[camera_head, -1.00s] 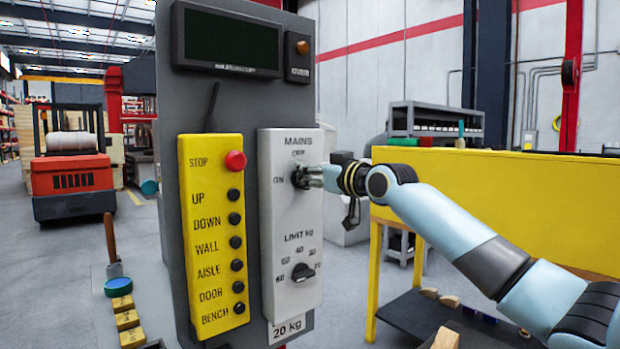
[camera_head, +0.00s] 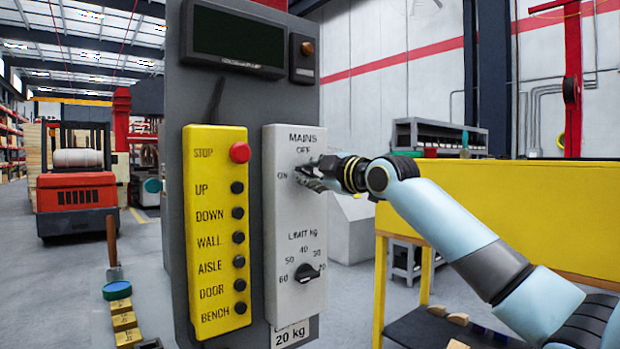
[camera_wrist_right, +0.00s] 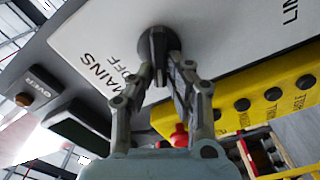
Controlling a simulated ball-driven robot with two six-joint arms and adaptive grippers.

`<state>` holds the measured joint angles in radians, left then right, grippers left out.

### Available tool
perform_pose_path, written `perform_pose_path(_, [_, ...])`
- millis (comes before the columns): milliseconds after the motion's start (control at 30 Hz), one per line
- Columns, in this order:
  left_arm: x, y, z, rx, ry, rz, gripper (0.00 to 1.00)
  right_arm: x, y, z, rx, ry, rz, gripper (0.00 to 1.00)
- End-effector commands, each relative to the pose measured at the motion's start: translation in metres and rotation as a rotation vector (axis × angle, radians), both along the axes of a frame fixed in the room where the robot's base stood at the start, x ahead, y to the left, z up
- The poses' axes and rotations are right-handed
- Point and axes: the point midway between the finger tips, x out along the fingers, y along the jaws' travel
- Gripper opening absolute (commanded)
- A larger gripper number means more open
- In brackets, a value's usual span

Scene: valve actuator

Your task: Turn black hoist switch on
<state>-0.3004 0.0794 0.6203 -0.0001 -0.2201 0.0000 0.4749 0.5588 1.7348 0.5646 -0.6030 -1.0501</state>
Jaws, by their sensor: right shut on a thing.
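The black mains switch (camera_wrist_right: 157,43) is a round rotary knob on the white panel (camera_head: 298,210), under the words MAINS and OFF, with ON to its left. My right gripper (camera_head: 312,174) is at the switch, its fingers closed around the knob's grip bar. In the right wrist view the gripper (camera_wrist_right: 165,75) has one finger on each side of the bar. In the head view the fingers hide most of the knob, so its exact angle is hard to tell. My left gripper is not in view.
Left of the white panel is a yellow button box (camera_head: 218,230) with a red stop button (camera_head: 240,152). A black limit knob (camera_head: 307,273) sits lower on the white panel. A yellow bench (camera_head: 500,215) stands behind my right arm.

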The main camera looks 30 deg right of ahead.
Motion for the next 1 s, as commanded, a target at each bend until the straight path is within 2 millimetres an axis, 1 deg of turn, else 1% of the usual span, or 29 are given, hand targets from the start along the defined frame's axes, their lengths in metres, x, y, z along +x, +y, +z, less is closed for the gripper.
perform_pose_path(33, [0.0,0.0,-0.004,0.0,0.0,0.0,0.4,0.0,0.0,-0.004,-0.042,-0.001,0.0,0.0])
perform_pose_path(200, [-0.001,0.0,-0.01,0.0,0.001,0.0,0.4,0.0,0.002,-0.006,-0.185,-0.013,0.001,0.0])
perform_pose_path(500, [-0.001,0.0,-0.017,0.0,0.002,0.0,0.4,0.0,0.002,-0.009,-0.367,-0.026,0.001,0.0])
perform_pose_path(700, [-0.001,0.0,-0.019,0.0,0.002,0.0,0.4,0.0,0.002,-0.01,-0.429,-0.03,0.002,0.0])
perform_pose_path(1000, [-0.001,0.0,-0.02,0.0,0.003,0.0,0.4,0.0,0.002,-0.01,-0.453,-0.031,0.002,0.0])
